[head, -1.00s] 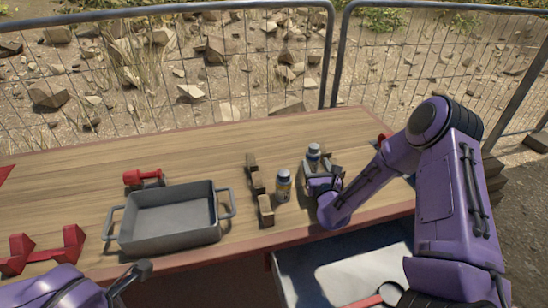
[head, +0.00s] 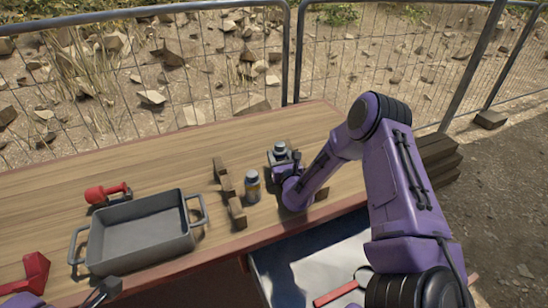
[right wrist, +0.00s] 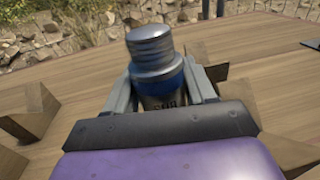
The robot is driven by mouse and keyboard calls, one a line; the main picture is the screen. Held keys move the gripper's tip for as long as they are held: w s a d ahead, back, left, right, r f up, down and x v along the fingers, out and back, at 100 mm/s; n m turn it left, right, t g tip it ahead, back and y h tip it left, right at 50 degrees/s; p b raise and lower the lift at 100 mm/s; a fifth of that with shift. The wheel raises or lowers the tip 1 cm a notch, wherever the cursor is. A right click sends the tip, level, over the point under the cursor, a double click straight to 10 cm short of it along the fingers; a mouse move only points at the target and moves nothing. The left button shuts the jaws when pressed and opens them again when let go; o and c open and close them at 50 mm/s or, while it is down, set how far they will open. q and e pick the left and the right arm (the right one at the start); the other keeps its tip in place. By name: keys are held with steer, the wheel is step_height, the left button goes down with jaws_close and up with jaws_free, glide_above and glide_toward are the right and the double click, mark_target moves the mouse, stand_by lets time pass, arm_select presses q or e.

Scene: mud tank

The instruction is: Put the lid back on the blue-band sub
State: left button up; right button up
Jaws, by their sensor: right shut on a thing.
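The blue-band sub (right wrist: 161,101) stands between the fingers of my right gripper (right wrist: 160,92) in the right wrist view. It has a silver ridged top, a blue band and lettering on its body. My right gripper is shut on it, with one finger along each side. In the head view the sub's silver top (head: 280,147) shows above my right gripper (head: 284,164), near the right end of the table. I cannot tell whether the silver top is a separate lid. My left gripper (head: 104,291) shows only partly at the bottom left, and its jaws are unclear.
A second, yellow-marked bottle (head: 252,188) stands just left of my right gripper. Wooden blocks (head: 228,187) stand beside it. A grey tray (head: 140,235) and a red tool (head: 107,193) are farther left. The back of the wooden table (head: 150,160) is clear.

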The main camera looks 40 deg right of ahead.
mark_target(281, 150)
steer(key=shift+r, duration=0.2)
steer(key=shift+r, duration=0.3)
arm_select(q)
steer(key=shift+r, duration=0.2)
arm_select(e)
step_height(281, 150, up, 3)
steer(key=shift+f, duration=0.1)
arm_select(q)
steer(key=shift+r+p, duration=0.2)
steer(key=shift+p, duration=0.2)
arm_select(e)
steer(key=s+r, duration=0.1)
steer(key=s+a+r, duration=0.1)
steer(key=r, duration=0.1)
steer(key=s+r, duration=0.1)
steer(key=shift+s+a+r, duration=0.2)
steer(key=shift+a, duration=0.2)
steer(key=s+a+r, duration=0.4)
steer(key=s+r, duration=0.1)
steer(key=s, duration=0.4)
steer(key=shift+s+a, duration=0.15)
steer(key=o, duration=0.8)
steer(key=shift+f, duration=0.1)
jaws_close()
